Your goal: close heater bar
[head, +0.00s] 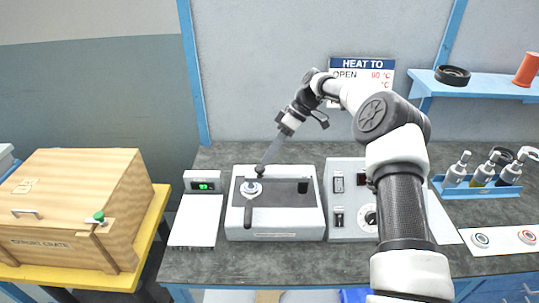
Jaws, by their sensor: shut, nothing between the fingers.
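The white bench unit (312,215) stands on the grey bench top, with a dark top panel. A black knob (260,170) stands up at the left of that panel, above a round pale fitting (251,188). A dark handle-like piece (248,214) runs from there toward the front. I cannot tell for certain which part is the heater bar, or its angle. My gripper (265,161) is shut and empty, reaching down from the upper right. Its tip is at or just above the black knob; I cannot tell whether they touch.
A control box (345,228) with switches and a dial stands close on the right, partly behind my arm. A green-lit display (203,186) stands on the left. A wooden crate (75,205) is further left. Bottles (483,171) in a blue rack stand at right.

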